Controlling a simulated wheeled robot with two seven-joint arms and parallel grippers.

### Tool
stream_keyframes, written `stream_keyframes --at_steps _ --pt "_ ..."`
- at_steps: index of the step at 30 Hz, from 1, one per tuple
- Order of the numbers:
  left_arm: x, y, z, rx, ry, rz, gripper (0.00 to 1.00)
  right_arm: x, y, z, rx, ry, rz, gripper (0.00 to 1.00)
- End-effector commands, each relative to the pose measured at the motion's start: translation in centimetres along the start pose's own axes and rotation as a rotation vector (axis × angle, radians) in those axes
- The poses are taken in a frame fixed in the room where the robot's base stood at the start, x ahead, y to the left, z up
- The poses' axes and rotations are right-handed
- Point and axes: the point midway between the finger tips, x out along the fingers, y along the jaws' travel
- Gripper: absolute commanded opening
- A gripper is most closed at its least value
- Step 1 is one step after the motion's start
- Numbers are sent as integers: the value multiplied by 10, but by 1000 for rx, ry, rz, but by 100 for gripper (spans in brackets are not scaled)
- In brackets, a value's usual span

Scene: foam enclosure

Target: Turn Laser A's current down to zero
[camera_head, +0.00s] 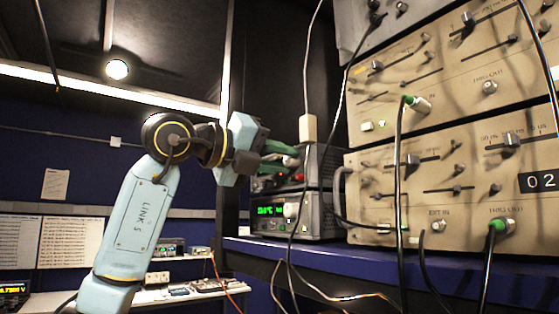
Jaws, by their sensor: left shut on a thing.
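Two grey control boxes are stacked on the blue shelf (262,246). The lower box (322,227) has a lit green display (270,211) and a pale knob (291,211). That gripper, with green fingers, is at the upper box's front and is shut on a pale knob (293,161) there. The fingers partly hide this knob and hide any display on that box. I cannot read which box is Laser A. My right gripper is not in view.
Beige instrument panels (445,185) with sliders and plugs stand close on the right. Black cables (399,180) hang in front of them and the boxes. A white bench (190,292) with small devices lies low at the back left.

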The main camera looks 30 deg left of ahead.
Motion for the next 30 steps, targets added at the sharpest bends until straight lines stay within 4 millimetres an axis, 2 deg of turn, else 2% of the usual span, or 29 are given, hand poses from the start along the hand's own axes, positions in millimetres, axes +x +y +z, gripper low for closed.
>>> stream_keyframes --at_steps 14,15,19,20,30 --pt "0 0 0 -14 0 1 0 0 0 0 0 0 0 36" --pt "0 0 0 -13 1 1 25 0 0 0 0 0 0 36" --pt "0 0 0 -13 0 0 42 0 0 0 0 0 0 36" --pt "0 0 0 -13 0 0 45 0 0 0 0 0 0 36" --pt "-4 0 0 -12 -1 0 45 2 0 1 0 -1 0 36"
